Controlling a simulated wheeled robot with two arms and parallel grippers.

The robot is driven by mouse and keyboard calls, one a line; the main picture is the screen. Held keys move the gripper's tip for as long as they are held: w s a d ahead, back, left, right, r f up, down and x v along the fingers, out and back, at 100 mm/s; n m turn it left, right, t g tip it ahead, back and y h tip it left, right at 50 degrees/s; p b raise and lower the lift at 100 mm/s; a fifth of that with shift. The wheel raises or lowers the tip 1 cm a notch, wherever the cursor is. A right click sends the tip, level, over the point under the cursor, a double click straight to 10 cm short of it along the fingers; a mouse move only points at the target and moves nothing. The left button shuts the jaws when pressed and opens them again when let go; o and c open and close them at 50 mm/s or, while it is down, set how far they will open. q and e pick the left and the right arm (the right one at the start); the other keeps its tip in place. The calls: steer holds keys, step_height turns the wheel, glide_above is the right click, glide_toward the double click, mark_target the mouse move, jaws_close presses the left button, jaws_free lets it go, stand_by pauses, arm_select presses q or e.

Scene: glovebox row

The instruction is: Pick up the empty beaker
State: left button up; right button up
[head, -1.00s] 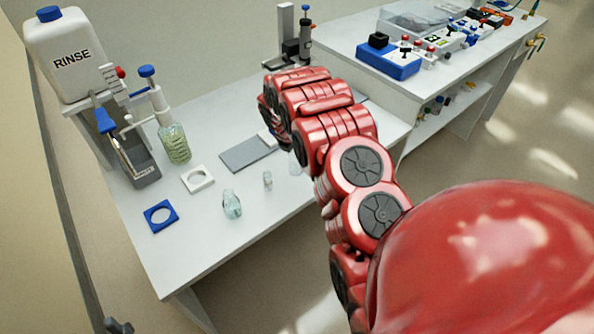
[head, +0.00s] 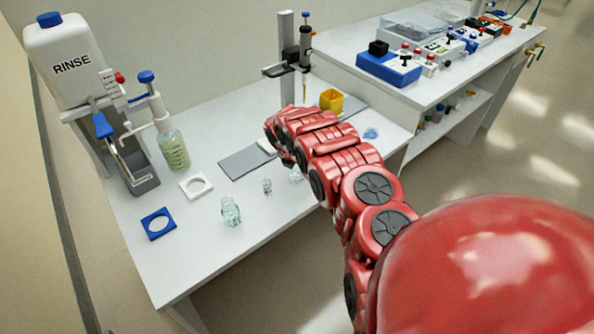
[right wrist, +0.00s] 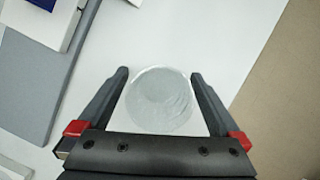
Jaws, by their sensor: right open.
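In the right wrist view a round, clear glass vessel (right wrist: 160,100), seen from above, lies between the fingers of my right gripper (right wrist: 160,75); it looks empty and fits a beaker. The gripper is open, with a finger on each side; I cannot tell whether either touches the glass. In the head view a clear glass piece (head: 296,175) shows beside my red right arm, partly hidden by it; it may be the same vessel. The right gripper's fingers are hidden behind the arm there. My left gripper is not in view.
A clear glass vessel (head: 231,211) and a small vial (head: 267,187) stand near the front edge. The front right of the bench is clear.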

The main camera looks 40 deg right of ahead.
steer(key=shift+d+f, duration=0.1)
steer(key=shift+f, duration=0.1)
steer(key=c, duration=1.3)
steer(key=shift+o, duration=0.2)
steer(key=shift+w+r, duration=0.1)
steer(key=shift+r, duration=0.05)
